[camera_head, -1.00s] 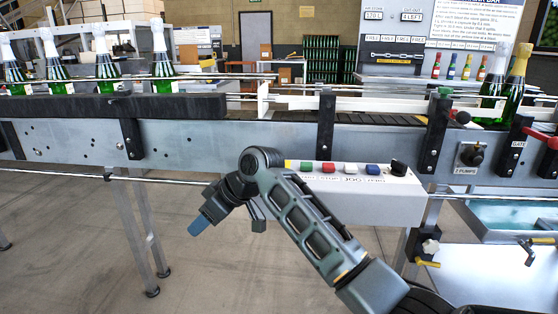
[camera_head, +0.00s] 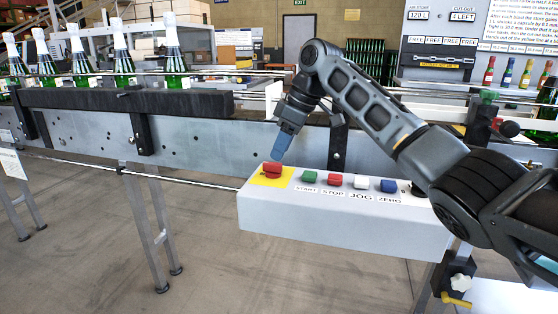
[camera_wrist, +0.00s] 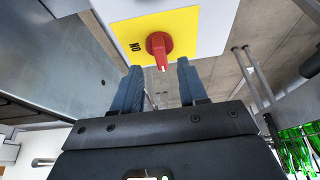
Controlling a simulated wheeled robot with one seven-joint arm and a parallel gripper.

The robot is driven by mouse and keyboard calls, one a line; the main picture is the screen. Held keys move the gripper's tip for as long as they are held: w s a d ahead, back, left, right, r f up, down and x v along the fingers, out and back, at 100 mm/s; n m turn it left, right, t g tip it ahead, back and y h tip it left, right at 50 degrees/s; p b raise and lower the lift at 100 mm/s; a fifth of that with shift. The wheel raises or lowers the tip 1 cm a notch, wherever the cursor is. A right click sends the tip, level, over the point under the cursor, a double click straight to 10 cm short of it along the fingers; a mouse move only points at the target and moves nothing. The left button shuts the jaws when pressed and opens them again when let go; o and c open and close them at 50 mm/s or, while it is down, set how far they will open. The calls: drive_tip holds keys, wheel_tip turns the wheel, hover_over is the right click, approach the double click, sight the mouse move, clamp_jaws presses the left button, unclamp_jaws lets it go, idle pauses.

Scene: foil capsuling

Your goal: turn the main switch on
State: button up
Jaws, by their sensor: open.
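The main switch is a red rotary knob (camera_head: 272,170) on a yellow plate (camera_head: 276,181) at the left end of the pale control box (camera_head: 340,223). In the wrist view the red knob (camera_wrist: 159,47) has its pale-marked end towards my gripper, and the word ON is printed on the yellow plate to its left. My gripper (camera_head: 281,152) points down just above the knob in the head view. In the wrist view my gripper (camera_wrist: 159,72) is open, its two blue fingers apart with the knob just beyond the gap between their tips. No contact is clear.
Green START (camera_head: 309,176), red STOP (camera_head: 335,179), white JOG (camera_head: 361,182) and blue ZERO (camera_head: 388,185) buttons line the box right of the switch. The conveyor (camera_head: 90,124) with bottles runs behind. Floor in front of the box is clear.

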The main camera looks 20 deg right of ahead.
sight(274, 163)
drive_tip(key=shift+x, duration=2.05)
drive_tip(key=shift+c, duration=0.2)
clamp_jaws()
